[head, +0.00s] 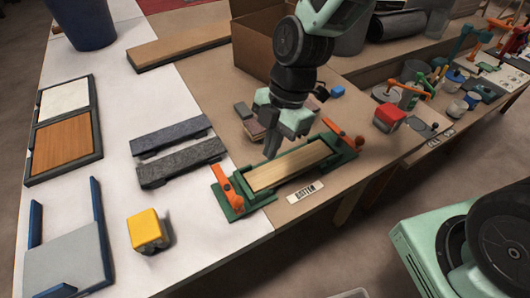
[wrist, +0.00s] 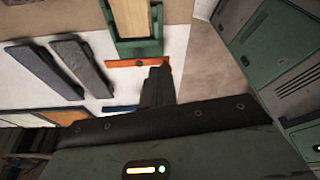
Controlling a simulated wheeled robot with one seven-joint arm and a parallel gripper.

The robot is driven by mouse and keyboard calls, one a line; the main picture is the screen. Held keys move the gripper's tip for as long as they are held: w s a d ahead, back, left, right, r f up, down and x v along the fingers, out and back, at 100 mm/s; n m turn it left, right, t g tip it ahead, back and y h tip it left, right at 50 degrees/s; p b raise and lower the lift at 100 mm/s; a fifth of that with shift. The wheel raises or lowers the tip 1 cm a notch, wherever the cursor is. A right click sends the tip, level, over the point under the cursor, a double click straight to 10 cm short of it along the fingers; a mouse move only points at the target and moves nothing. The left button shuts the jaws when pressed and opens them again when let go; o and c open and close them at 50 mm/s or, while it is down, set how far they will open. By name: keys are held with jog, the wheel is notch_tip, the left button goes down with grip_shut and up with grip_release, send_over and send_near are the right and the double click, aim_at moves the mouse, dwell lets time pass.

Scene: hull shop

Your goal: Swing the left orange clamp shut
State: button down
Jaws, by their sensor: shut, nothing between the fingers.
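A green fixture (head: 262,199) on the bench holds a pale wooden board (head: 288,167). The left orange clamp (head: 226,189) lies across the fixture's left end, beside the board and not over it. The right orange clamp (head: 341,135) is at the other end. My gripper (head: 270,154) is shut and empty, pointing down, above and behind the board's left part in the head view. In the wrist view its fingers (wrist: 158,84) overlap the right part of an orange clamp (wrist: 128,63) beyond the board's end (wrist: 130,18). I cannot tell whether they touch.
Two dark grey bars (head: 180,162) lie left of the fixture. A yellow-topped block (head: 145,229) stands at the front left. A small sign (head: 305,190) lies in front of the fixture. A cardboard box (head: 258,45) and a red-topped block (head: 389,116) stand farther back.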

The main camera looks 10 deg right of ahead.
jog(key=x, duration=0.7)
jog(key=shift+a+f, duration=0.1)
jog(key=shift+s+a+f+p, duration=0.2)
jog(key=shift+s+a+f, duration=0.1)
jog(key=shift+a, duration=0.3)
jog(key=shift+s+a+f+p, duration=0.2)
jog(key=shift+s+a, duration=0.15)
jog(key=shift+a, duration=0.25)
jog(key=shift+s+a+f+p, duration=0.2)
jog(key=shift+s+a, duration=0.1)
jog(key=shift+a, duration=0.3)
